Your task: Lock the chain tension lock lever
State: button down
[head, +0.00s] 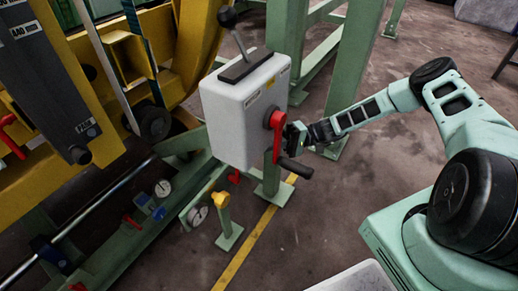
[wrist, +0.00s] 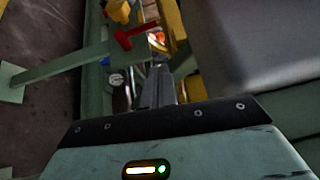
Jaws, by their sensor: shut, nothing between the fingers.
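My gripper (head: 297,134) is shut and empty beside the red crank (head: 276,128) on the right side of a grey control box (head: 245,112). I cannot tell whether it touches the crank. In the wrist view my gripper's fingers (wrist: 160,72) are together, pointing towards a red handle (wrist: 137,36) that shows in the head view as a small red lever (head: 233,177) low below the box. No label shows which lever is the chain tension lock lever. Another red lever (head: 8,132) is on the yellow frame at the left.
The crank has a black grip (head: 295,167). A black-knobbed lever (head: 228,17) stands on the box. A yellow-capped post (head: 221,199), gauges (head: 197,215) and green beams are below it. The floor (head: 310,225) in front of the box is clear.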

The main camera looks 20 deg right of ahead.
jog(key=shift+w+d, duration=0.1)
jog(key=shift+d, duration=1.8)
